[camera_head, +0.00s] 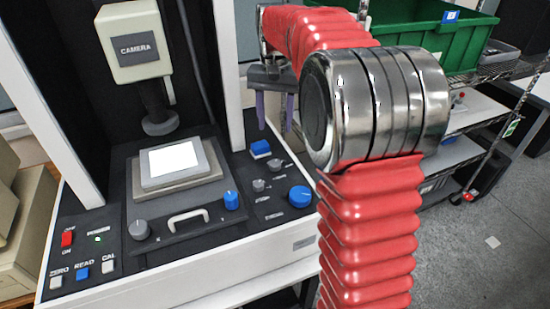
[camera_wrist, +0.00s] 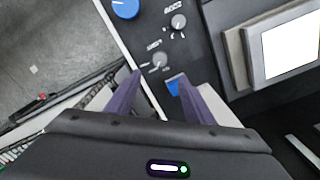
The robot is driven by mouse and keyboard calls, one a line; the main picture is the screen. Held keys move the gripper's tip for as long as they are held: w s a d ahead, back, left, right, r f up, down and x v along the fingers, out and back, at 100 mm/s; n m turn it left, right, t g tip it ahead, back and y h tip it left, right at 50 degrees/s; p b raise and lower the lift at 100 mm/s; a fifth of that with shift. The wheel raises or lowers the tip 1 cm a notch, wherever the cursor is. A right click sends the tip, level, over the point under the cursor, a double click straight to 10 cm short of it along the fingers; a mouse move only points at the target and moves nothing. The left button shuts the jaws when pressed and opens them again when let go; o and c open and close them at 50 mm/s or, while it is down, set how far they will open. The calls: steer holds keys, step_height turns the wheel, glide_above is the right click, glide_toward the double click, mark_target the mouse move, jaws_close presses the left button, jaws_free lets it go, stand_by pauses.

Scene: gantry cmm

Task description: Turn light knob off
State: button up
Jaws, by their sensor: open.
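My gripper (camera_head: 274,125) has two purple fingers, open and empty, hanging above the back of the console's right-hand panel. In the wrist view the open fingers (camera_wrist: 160,74) point toward a small grey knob (camera_wrist: 160,60), which shows just beyond the gap between the tips. A second small grey knob (camera_wrist: 178,22) lies farther from the fingers. In the head view the two small grey knobs (camera_head: 275,165) (camera_head: 259,185) sit between a blue block-shaped control (camera_head: 260,149) and a large blue knob (camera_head: 299,196). Their labels are too small to read, so I cannot tell which is the light knob.
A camera head (camera_head: 134,48) stands over a stage with a lit white plate (camera_head: 172,161). A blue knob (camera_head: 231,200), a grey knob (camera_head: 138,230) and a handle (camera_head: 188,217) are in front. A white upright (camera_head: 229,70) stands left of my gripper. A green bin (camera_head: 430,35) is behind.

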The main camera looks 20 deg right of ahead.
mark_target(275, 162)
step_height(275, 162, down, 14)
steer(key=shift+r, duration=0.1)
stand_by(0.9)
steer(key=shift+c, duration=0.3)
steer(key=c, duration=1)
steer(key=shift+n, duration=0.5)
steer(key=n, duration=0.8)
